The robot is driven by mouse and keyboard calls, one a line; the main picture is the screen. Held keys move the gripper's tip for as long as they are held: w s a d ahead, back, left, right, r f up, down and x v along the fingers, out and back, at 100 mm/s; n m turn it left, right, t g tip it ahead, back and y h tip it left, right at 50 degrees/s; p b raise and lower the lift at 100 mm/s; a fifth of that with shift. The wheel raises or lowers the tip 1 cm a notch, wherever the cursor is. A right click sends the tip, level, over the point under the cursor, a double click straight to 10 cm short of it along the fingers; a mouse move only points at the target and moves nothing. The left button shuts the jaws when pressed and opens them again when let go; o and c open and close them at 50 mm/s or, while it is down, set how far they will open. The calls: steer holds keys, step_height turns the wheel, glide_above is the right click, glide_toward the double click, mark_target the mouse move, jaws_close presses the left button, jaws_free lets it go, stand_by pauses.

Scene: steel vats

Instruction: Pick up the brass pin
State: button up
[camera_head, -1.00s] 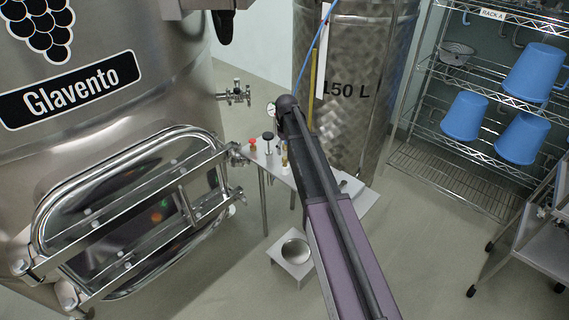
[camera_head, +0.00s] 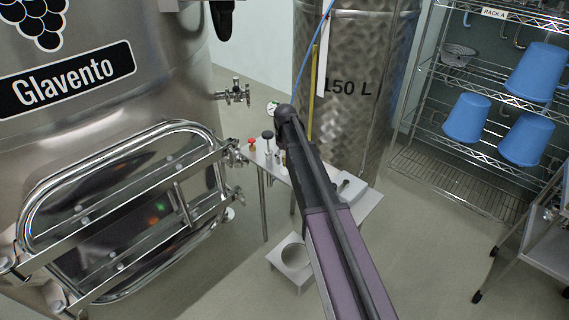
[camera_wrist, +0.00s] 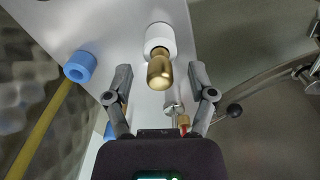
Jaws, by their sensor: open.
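In the wrist view, the brass pin (camera_wrist: 160,72) shows as a rounded gold end standing out of a white collar (camera_wrist: 159,38) on a pale metal table (camera_wrist: 110,28). My gripper (camera_wrist: 160,78) is open, with one dark finger on each side of the pin and a visible gap on both sides. I cannot tell the depth between the fingertips and the pin. In the head view, my arm hides the gripper and most of the pin's place on the small table (camera_head: 370,201).
A blue ring-shaped piece (camera_wrist: 80,66) is left of my gripper in the wrist view. A red knob (camera_head: 251,143) and a black-topped knob (camera_head: 267,137) stand on the table. The Glavento vat (camera_head: 150,75) is left, and the 150 L drum (camera_head: 360,120) stands behind.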

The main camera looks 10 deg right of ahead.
stand_by(0.3)
jaws_close()
steer(key=shift+r, duration=0.2)
step_height(320, 180, up, 10)
steer(key=p, duration=1)
steer(key=shift+f, duration=0.2)
steer(key=shift+r, duration=0.15)
stand_by(0.6)
steer(key=shift+r+p, duration=1.85)
steer(key=shift+p, duration=0.15)
steer(key=shift+d, duration=0.1)
steer(key=s+d+f+b, duration=0.2)
steer(key=s+d, duration=0.2)
steer(key=d, duration=0.6)
